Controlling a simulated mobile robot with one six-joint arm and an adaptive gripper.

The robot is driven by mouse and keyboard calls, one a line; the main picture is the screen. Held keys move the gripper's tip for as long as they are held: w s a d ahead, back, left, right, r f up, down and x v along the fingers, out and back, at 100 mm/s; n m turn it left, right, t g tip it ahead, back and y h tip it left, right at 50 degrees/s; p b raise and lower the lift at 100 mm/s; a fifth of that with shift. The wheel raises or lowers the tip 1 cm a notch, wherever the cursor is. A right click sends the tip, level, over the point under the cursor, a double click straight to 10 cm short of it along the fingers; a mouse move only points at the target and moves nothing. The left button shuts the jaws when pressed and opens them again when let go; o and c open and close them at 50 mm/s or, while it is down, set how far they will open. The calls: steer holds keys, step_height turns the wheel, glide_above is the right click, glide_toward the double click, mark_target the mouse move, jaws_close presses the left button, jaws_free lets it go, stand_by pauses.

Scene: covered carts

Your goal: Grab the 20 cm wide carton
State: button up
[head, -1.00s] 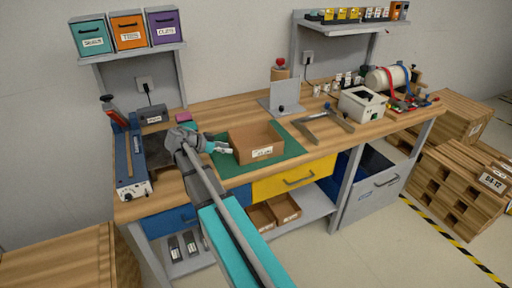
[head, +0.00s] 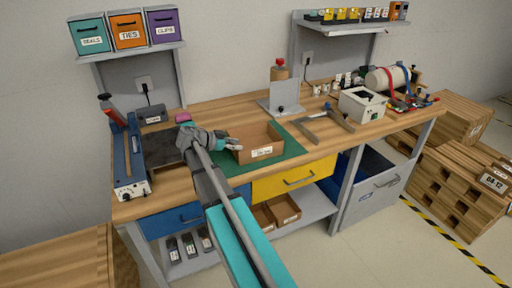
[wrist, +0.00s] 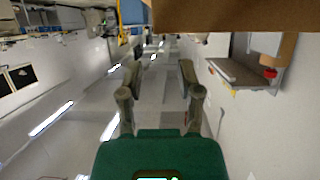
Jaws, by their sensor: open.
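The carton (head: 272,153) is an open-topped brown cardboard box with a white label on its front. It sits on the green mat (head: 293,150) on the workbench. My gripper (head: 236,146) is at the carton's left side, near its left wall. In the wrist view my gripper (wrist: 160,75) has its two fingers apart with nothing between them. I cannot tell whether a finger touches the carton. The arm and gripper hide part of the carton's left side.
A grey angle-shaped tool (head: 324,127) lies to the right. A blue device (head: 128,160) stands at the bench's left end. Bins (head: 128,30) sit on the shelf above.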

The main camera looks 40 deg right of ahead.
mark_target(259, 147)
steer(key=shift+b+x, duration=0.7)
steer(key=shift+x, duration=1.75)
steer(key=shift+s, duration=0.1)
steer(key=shift+b+x, duration=0.85)
steer(key=shift+x, duration=1.7)
steer(key=shift+s+r, duration=0.1)
steer(key=shift+s, duration=0.05)
jaws_close()
